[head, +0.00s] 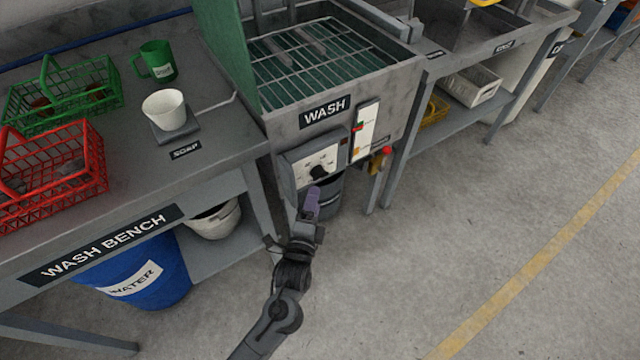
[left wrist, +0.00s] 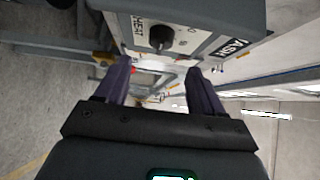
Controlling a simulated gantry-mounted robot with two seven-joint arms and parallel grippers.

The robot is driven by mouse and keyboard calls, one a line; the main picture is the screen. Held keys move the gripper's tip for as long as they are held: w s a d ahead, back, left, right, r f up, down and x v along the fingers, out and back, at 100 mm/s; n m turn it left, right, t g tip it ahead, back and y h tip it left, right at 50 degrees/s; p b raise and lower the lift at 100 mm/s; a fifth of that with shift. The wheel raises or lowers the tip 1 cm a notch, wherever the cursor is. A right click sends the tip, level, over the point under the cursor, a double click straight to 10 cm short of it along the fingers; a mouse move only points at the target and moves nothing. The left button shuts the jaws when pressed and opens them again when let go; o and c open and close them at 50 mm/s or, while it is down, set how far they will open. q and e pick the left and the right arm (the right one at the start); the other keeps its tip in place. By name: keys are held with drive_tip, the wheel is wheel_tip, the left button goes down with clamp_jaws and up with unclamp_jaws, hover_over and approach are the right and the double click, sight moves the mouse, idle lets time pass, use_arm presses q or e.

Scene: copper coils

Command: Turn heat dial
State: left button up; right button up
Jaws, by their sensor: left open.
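The heat dial is a black knob (head: 318,172) on a pale panel on the front of the wash station's grey control box (head: 290,180). In the left wrist view the knob (left wrist: 161,37) and part of the HEAT label show, upside down. My left gripper (head: 313,190) is just below and in front of the dial in the head view. Its two purple fingers stand apart in the left wrist view (left wrist: 158,66), with nothing between them. The knob appears beyond the fingertips, apart from them. My right gripper is out of view.
The WASH tank (head: 390,75) with a wire rack stands above the control box. A white strip with a red marker (head: 367,130) and a red-topped yellow fitting (head: 379,160) are right of it. The wash bench (head: 225,135) is at left. Floor at right is clear.

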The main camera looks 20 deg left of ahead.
sight(321, 177)
use_arm(q)
drive_tip(key=w+a+b, duration=0.1)
drive_tip(key=w+b, duration=0.2)
drive_tip(key=w, duration=0.5)
drive_tip(key=shift+a, duration=0.2)
drive_tip(key=shift+s, duration=0.1)
drive_tip(key=c, duration=1)
drive_tip(key=shift+r+p, duration=0.2)
drive_tip(key=shift+p, duration=0.25)
drive_tip(key=shift+c, duration=0.2)
drive_tip(key=r+m+g+p, duration=0.1)
drive_tip(key=m+g+p, duration=0.1)
drive_tip(key=p, duration=1)
drive_tip(key=shift+r, duration=0.1)
drive_tip(key=m+g+p, duration=0.1)
drive_tip(key=g+p, duration=0.1)
drive_tip(key=p, duration=0.3)
drive_tip(key=m+g+y+p, duration=0.1)
drive_tip(key=m+g+p, duration=0.1)
drive_tip(key=p, duration=0.4)
drive_tip(key=shift+w, duration=0.2)
drive_tip(key=shift+d+m+g+y+p, duration=0.1)
drive_tip(key=shift+m+g+y+p, duration=0.3)
drive_tip(key=shift+g+p, duration=0.6)
drive_tip(key=shift+f+m+p, duration=0.3)
drive_tip(key=shift+p, duration=0.15)
drive_tip(key=shift+g, duration=0.3)
